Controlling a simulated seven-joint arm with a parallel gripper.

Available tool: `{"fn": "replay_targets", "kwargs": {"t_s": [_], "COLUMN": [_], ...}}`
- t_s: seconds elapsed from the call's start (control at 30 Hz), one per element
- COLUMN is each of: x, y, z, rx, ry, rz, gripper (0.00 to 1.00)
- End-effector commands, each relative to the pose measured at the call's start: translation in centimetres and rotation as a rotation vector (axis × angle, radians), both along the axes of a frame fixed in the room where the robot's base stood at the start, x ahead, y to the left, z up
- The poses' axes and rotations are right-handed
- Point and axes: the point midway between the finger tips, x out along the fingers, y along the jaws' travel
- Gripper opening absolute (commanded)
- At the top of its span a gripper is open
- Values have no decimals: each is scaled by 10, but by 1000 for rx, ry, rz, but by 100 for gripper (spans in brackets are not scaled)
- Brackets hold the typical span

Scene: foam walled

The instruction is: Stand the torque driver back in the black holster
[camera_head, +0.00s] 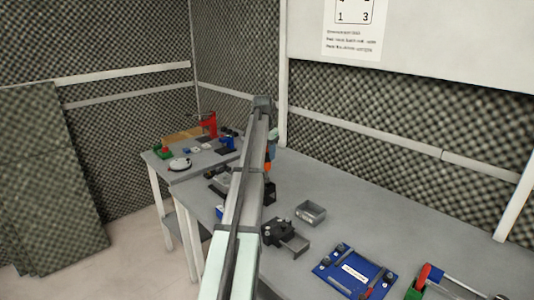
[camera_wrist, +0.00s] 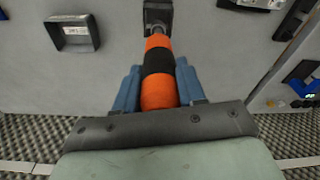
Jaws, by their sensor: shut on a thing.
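The torque driver, with an orange handle and a black middle band, is between the blue fingers of my gripper (camera_wrist: 158,88) in the wrist view; its orange end (camera_wrist: 158,42) points away from the palm. The fingers are shut on the handle. The black holster (camera_wrist: 158,12) is straight beyond that end, at the top edge. In the head view the driver's orange handle (camera_head: 267,167) shows beside my arm, just above the black holster (camera_head: 269,192) on the bench. My arm partly hides both. I cannot tell whether the driver's tip is inside the holster.
A grey open tray (camera_head: 310,212) stands right of the holster and also shows in the wrist view (camera_wrist: 73,33). A black fixture (camera_head: 284,234) and a blue plate (camera_head: 354,270) lie nearer. A red tool (camera_head: 209,124) stands on the far table. The bench's back right is clear.

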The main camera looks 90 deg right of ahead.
Motion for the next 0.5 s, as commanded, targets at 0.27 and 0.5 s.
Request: {"fn": "replay_targets", "kwargs": {"t_s": [0.27, 0.5], "x": [0, 0], "y": [0, 0], "z": [0, -3], "rx": [-1, 0], "ry": [1, 0], "rz": [0, 0], "gripper": [6, 6]}}
